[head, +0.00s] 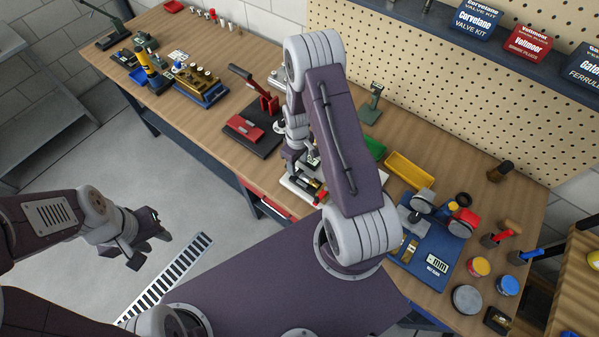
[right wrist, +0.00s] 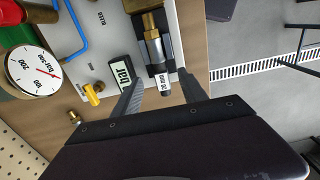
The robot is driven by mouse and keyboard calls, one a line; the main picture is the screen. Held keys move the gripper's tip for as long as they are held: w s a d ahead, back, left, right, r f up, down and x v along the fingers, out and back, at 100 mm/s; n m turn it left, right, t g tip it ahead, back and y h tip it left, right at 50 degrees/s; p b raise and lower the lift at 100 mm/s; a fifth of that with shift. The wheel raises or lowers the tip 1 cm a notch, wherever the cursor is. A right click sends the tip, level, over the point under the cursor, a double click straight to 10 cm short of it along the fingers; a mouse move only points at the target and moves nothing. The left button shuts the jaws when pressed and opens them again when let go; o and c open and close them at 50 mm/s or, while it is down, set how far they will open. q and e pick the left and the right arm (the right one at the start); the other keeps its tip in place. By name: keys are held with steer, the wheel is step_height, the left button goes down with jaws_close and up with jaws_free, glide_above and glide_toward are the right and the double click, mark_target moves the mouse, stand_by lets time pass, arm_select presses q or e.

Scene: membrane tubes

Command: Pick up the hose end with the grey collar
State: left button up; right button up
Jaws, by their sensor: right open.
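I cannot make out a hose end with a grey collar for certain in either view. In the right wrist view, a brass and steel fitting (right wrist: 152,42) lies in a black holder on a pale board, with a tag (right wrist: 164,84) reading 20 mm at its near end. My right gripper (right wrist: 160,92) is open and empty above this end of the board, its fingers on either side of the tag. In the head view it is largely hidden by my right arm. My left gripper (head: 150,245) looks open and empty, over the floor left of the bench.
The pale board also carries a round gauge (right wrist: 33,70), a bent blue tube (right wrist: 70,45), a yellow valve (right wrist: 93,93) and a small display (right wrist: 121,72).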

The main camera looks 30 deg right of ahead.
mark_target(297, 171)
steer(key=shift+f, duration=0.1)
steer(key=f+p, duration=0.1)
steer(key=f, duration=0.1)
steer(key=f+p, duration=0.1)
steer(key=f, duration=0.1)
steer(key=shift+w+a+f, duration=0.1)
steer(key=shift+w+f, duration=0.1)
steer(key=shift+f, duration=0.35)
steer(key=c, duration=0.4)
jaws_close()
